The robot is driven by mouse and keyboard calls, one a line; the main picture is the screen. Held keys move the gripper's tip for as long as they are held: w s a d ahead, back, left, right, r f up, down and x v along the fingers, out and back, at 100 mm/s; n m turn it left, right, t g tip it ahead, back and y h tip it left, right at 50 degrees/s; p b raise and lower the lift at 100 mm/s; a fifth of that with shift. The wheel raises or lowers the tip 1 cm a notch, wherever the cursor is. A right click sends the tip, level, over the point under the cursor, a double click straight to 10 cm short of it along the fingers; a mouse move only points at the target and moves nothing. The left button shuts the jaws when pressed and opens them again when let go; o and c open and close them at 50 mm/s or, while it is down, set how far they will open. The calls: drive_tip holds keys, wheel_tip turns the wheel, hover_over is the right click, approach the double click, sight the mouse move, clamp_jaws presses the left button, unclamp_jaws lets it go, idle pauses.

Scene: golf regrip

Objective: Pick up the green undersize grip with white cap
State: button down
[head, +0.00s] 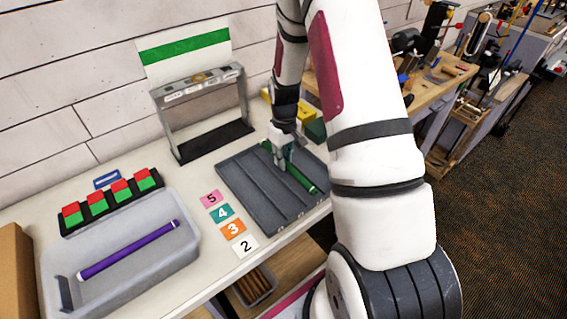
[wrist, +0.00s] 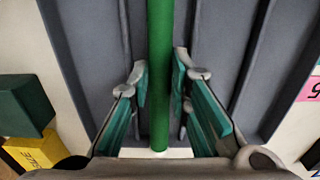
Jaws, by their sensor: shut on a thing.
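The green grip (head: 301,180) lies lengthwise along the right part of a dark grey slotted tray (head: 244,187). In the wrist view the green grip (wrist: 159,60) runs up the middle of the picture, with a pale end near the bottom edge. My gripper (head: 285,162) points down over the tray. In the wrist view the two teal-padded fingers of my gripper (wrist: 161,76) are shut on the grip, one on each side. I cannot tell whether the grip is clear of the tray floor.
A grey bin (head: 180,252) at left holds a purple grip (head: 130,248). Number cards (head: 233,230) lie between bin and tray. Red-green blocks (head: 97,200) and a metal frame (head: 200,105) stand behind. A green box (wrist: 25,112) and yellow box (wrist: 33,152) sit beside the tray.

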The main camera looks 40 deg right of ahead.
drive_tip(key=s+a, duration=0.2)
drive_tip(key=s, duration=0.2)
drive_tip(key=s+a+r, duration=0.1)
drive_tip(key=s+a, duration=0.2)
drive_tip(key=s, duration=0.2)
drive_tip(key=s+a+r, duration=0.1)
drive_tip(key=s+a, duration=0.1)
drive_tip(key=s, duration=0.3)
drive_tip(key=shift+s+a+r+b, duration=0.1)
drive_tip(key=shift+a+r+b, duration=0.15)
drive_tip(key=shift+b, duration=0.05)
drive_tip(key=shift+r, duration=0.1)
drive_tip(key=shift+r+p, duration=1.6)
drive_tip(key=shift+r, duration=0.85)
